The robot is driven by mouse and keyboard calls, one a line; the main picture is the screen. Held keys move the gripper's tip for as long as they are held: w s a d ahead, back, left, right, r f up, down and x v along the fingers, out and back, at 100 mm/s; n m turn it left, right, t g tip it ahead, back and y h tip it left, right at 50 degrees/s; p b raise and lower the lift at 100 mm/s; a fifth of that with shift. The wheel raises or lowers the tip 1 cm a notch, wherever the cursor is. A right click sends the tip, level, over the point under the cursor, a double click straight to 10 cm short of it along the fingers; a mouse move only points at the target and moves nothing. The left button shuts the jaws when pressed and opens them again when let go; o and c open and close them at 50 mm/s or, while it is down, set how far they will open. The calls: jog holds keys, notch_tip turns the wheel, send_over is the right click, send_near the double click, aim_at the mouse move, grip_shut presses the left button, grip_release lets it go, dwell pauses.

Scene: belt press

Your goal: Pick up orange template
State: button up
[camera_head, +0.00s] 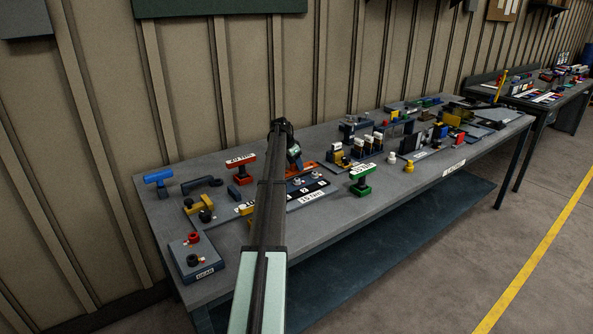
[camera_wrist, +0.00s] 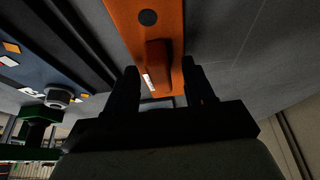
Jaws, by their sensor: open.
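The orange template (camera_wrist: 142,18) is a flat orange plate with a raised orange grip bar (camera_wrist: 157,62) and a dark round spot. It lies on the grey bench and fills the upper middle of the wrist view. In the head view the orange template (camera_head: 304,169) shows partly beside my arm, which hides the rest. My gripper (camera_wrist: 160,83) is open, with one dark finger on each side of the bar's near end. I cannot tell whether the fingers touch it. In the head view my gripper's fingers (camera_head: 296,163) point down at the template.
A dark blue plate (camera_wrist: 35,55) with small labels lies left of the template in the wrist view.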

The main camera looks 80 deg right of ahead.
jog(key=shift+c, duration=0.4)
grip_shut()
jog(key=shift+r, duration=0.1)
notch_tip(320, 180, up, 10)
dwell(0.6)
